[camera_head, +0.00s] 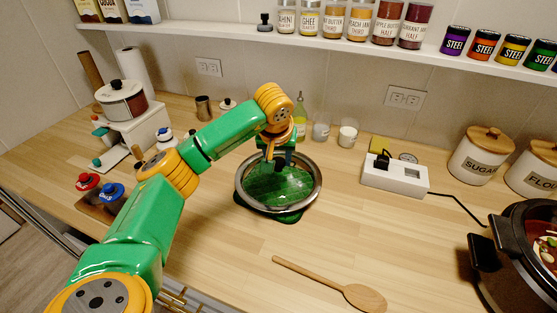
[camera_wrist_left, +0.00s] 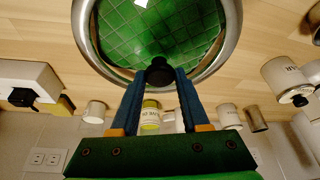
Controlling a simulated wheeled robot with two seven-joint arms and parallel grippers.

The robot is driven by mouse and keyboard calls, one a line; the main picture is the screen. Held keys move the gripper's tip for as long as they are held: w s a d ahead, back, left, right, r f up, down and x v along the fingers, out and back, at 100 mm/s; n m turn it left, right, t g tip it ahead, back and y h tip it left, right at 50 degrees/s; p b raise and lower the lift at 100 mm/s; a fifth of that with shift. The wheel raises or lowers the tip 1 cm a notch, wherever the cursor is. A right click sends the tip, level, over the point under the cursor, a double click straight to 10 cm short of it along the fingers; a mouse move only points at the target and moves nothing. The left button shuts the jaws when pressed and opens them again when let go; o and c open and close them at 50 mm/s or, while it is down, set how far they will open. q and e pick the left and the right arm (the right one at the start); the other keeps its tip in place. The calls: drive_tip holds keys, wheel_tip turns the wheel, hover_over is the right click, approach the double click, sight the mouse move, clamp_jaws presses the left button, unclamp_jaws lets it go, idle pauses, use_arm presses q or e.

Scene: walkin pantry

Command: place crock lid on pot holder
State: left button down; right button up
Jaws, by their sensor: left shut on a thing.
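The crock lid (camera_head: 317,185) is clear glass with a metal rim and a dark knob. It sits over the green quilted pot holder (camera_head: 290,217), whose edge shows below the rim in the head view. In the left wrist view, the pot holder's grid pattern shows through the glass of the lid (camera_wrist_left: 233,25). My left gripper (camera_head: 277,160) is shut on the lid's knob, which is between the fingertips in the left wrist view (camera_wrist_left: 160,72). I cannot tell whether the lid touches the pot holder. My right gripper is out of view.
A wooden spoon (camera_head: 355,292) lies at the front. A slow cooker (camera_head: 485,262) stands at the right edge. A white power box (camera_head: 395,178), small jars (camera_head: 347,134) and an oil bottle (camera_head: 300,112) stand behind.

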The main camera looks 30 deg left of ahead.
use_arm(q)
drive_tip(key=shift+f, duration=0.5)
drive_tip(key=shift+w+f, duration=0.1)
drive_tip(key=shift+f, duration=0.15)
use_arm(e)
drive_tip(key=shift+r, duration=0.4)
use_arm(q)
drive_tip(key=shift+f, duration=0.1)
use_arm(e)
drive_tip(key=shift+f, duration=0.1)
use_arm(q)
drive_tip(key=shift+c, duration=2)
unclamp_jaws()
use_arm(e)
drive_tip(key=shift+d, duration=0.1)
use_arm(q)
drive_tip(key=shift+d+r, duration=0.1)
drive_tip(key=shift+r, duration=0.3)
drive_tip(key=v, duration=1.1)
drive_tip(key=shift+s+r, duration=0.25)
drive_tip(key=shift+s, duration=0.05)
